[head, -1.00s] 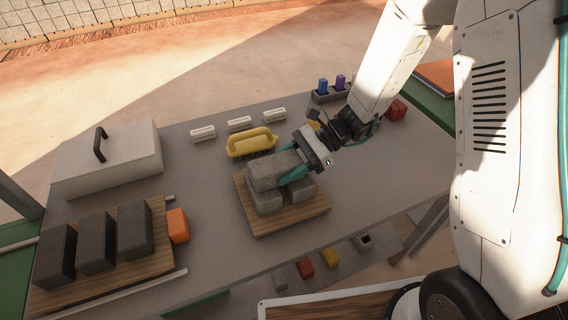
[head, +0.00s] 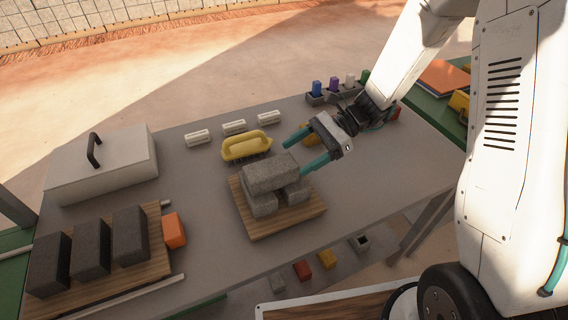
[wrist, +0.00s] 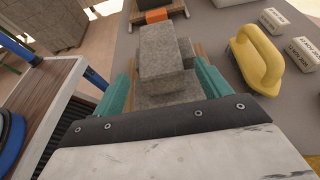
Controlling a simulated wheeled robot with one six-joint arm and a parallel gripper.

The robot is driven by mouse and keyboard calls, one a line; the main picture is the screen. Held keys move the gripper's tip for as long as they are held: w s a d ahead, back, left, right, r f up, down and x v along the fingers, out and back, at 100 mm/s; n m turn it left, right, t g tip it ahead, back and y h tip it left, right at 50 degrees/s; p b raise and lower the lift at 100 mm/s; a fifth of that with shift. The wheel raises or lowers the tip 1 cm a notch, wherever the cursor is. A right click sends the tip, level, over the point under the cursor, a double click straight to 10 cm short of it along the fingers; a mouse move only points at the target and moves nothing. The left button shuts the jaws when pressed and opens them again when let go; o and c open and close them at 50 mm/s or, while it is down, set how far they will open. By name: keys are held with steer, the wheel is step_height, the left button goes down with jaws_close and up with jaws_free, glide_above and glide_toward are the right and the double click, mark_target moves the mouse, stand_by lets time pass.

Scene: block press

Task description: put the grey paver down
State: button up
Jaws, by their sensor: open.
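The grey paver (head: 271,172) lies flat on top of two other grey blocks (head: 264,204) on a small wooden board (head: 282,224). In the wrist view the grey paver (wrist: 166,56) sits ahead of my gripper, on the lower blocks. My gripper (head: 294,152) is open and empty, just to the right of the paver, with its teal fingers spread. In the wrist view the fingers (wrist: 165,88) stand on either side of the stack's near end. Part of the lower blocks is hidden under the paver.
A yellow-handled brush (head: 246,146) stands close behind the stack. Several dark blocks (head: 90,256) stand on a board at left, beside an orange block (head: 174,230). A white lidded box (head: 103,172) is at the back left. White labelled pieces (head: 234,127) lie behind the brush.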

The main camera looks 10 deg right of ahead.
steer(key=v, duration=0.6)
steer(key=s+d+r+n+t+h, duration=0.1)
steer(key=s+d+r+n+h, duration=0.2)
steer(key=s, duration=0.4)
steer(key=s+d+r+n+t+h, duration=0.2)
steer(key=s+d+r+n+h, duration=0.1)
steer(key=s+r+n+h, duration=0.2)
steer(key=s+d+r+n+t+h, duration=0.2)
steer(key=s+r+n+h, duration=0.3)
steer(key=s, duration=0.5)
step_height(320, 180, up, 2)
steer(key=shift+s+d+r+n, duration=0.15)
steer(key=shift+s+d+n, duration=0.25)
steer(key=shift+d+n, duration=0.5)
